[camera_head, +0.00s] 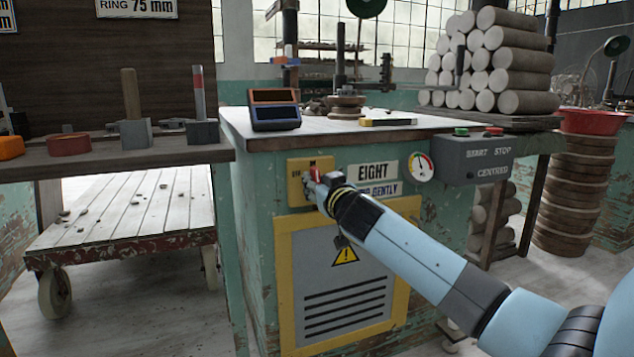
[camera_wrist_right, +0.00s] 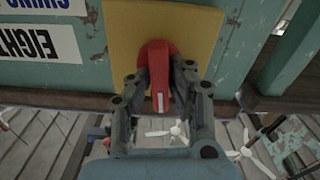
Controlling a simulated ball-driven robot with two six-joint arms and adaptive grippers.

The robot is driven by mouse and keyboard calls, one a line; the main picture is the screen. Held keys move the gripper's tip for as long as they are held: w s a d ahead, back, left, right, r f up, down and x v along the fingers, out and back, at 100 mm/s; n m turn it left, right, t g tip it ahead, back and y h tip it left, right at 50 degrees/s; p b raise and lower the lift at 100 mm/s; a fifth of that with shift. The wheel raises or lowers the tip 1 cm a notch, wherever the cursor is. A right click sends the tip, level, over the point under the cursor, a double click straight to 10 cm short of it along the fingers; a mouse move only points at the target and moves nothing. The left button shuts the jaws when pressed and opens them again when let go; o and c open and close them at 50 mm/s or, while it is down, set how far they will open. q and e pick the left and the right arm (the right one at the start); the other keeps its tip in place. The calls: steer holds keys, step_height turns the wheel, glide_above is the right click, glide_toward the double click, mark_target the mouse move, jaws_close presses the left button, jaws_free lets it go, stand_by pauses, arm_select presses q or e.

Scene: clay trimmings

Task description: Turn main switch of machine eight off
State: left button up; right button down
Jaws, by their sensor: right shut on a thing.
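The main switch is a red handle (camera_head: 315,176) on a yellow plate (camera_head: 296,190) on the front of the green machine, beside the "EIGHT" sign (camera_head: 371,172). In the right wrist view, the red handle (camera_wrist_right: 158,75) has a white mark near its tip and stands out from the yellow plate (camera_wrist_right: 205,45). My right gripper (camera_head: 322,184) is at the switch, its fingers on both sides of the handle, shut on it. In the head view the gripper partly hides the handle, and the small plate markings are too small to read surely. My left gripper is not in view.
A grey start/stop box (camera_head: 475,158) and a round gauge (camera_head: 420,167) are right of the sign. A yellow-framed vent panel (camera_head: 284,290) is below the switch. A wooden cart (camera_head: 125,215) stands at left. Stacked clay rolls (camera_head: 517,60) lie at back right.

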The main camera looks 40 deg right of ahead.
steer(key=n, duration=0.2)
steer(key=n+p, duration=0.1)
steer(key=n, duration=0.3)
steer(key=shift+a+f, duration=0.1)
steer(key=shift+a, duration=0.15)
steer(key=n, duration=0.2)
steer(key=n+p, duration=0.1)
steer(key=n, duration=0.2)
steer(key=shift+a+f+n, duration=0.15)
steer(key=shift+f+n, duration=0.05)
steer(key=shift+n, duration=0.9)
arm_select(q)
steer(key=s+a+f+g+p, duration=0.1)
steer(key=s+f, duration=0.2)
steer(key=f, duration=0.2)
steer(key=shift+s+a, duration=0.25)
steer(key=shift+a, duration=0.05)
arm_select(e)
steer(key=shift+f+n, duration=0.25)
steer(key=shift+n, duration=1.45)
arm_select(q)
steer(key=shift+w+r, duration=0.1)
arm_select(e)
steer(key=c, duration=1.3)
jaws_free()
steer(key=shift+w, duration=0.1)
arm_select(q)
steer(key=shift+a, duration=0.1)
